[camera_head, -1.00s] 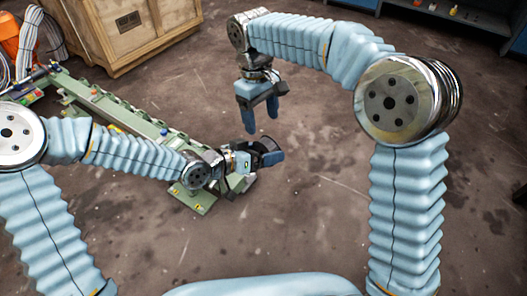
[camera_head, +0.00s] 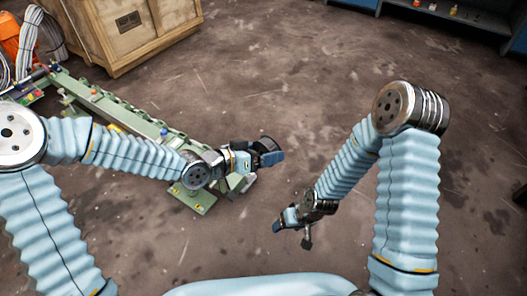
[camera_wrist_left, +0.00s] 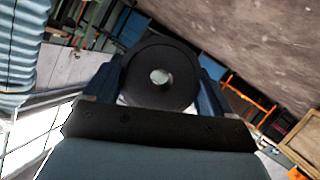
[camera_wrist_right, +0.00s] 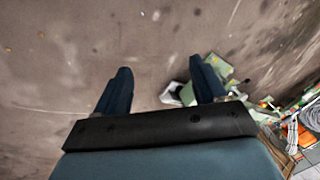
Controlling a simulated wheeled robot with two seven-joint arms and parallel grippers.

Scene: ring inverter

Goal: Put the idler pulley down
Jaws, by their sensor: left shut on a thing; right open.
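The idler pulley (camera_wrist_left: 180,88) is a dark round disc with a light centre in the left wrist view. It also shows as a dark shape at the left fingertips in the head view (camera_head: 266,144). My left gripper (camera_head: 268,157) is shut on it, one finger on each side, close to the end of the green frame. My right gripper (camera_head: 279,226) is low at the right of centre in the head view. In the right wrist view its fingers (camera_wrist_right: 162,90) are apart with nothing held between them, the floor behind them.
A long green machine frame (camera_head: 120,117) runs from the upper left to a green foot (camera_head: 195,199) below the left wrist. A wooden crate (camera_head: 130,30) stands behind it, with orange equipment (camera_head: 9,40) at far left. The floor (camera_head: 310,100) at centre is clear.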

